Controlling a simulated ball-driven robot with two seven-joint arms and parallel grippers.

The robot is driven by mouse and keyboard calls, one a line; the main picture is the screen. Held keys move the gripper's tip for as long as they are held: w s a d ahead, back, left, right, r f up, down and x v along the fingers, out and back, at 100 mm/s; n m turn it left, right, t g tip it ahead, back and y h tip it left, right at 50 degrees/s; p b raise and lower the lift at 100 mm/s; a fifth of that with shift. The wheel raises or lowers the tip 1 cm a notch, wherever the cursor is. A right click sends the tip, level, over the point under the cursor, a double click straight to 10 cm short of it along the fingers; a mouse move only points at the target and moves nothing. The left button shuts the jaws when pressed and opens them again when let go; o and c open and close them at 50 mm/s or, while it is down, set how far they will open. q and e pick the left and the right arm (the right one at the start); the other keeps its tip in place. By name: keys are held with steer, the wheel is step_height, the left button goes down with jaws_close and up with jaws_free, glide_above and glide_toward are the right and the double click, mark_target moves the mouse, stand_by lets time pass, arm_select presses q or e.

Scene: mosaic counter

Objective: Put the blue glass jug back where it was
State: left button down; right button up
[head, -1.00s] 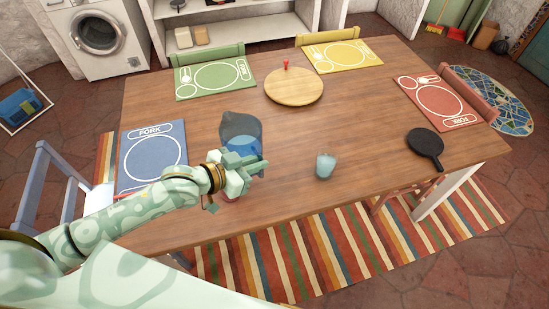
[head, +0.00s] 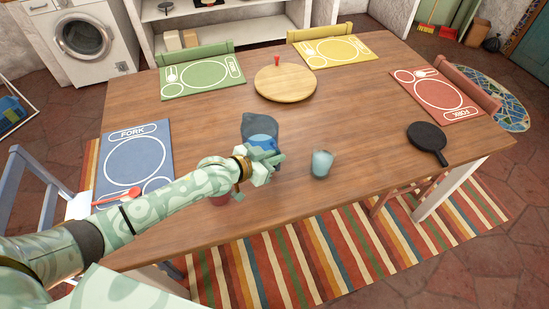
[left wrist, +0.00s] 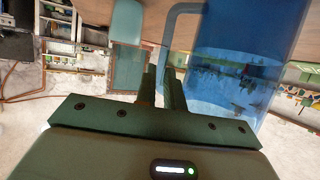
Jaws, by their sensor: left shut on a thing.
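The blue glass jug (head: 262,125) is at the middle of the wooden table in the head view, its lower part partly hidden by my gripper. My left gripper (head: 266,160) is on the jug's near side and shut on its handle. In the left wrist view the handle (left wrist: 170,45) runs down to the two close fingers (left wrist: 162,88), and the jug's blue body (left wrist: 240,55) fills the upper right. I cannot tell whether the jug's base touches the table. My right gripper is not in view.
A pale blue glass (head: 321,164) stands right of the jug. A reddish thing (head: 220,201) is partly hidden by my left arm. A round wooden board (head: 285,84) lies behind, a black pan (head: 427,138) at right, and a blue mat (head: 135,160) at left. Bare wood lies between.

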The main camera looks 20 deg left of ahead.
arm_select(q)
steer(key=shift+w+r, duration=0.1)
steer(key=c, duration=1.5)
jaws_free()
steer(key=p+v, duration=0.4)
steer(key=v, duration=0.8)
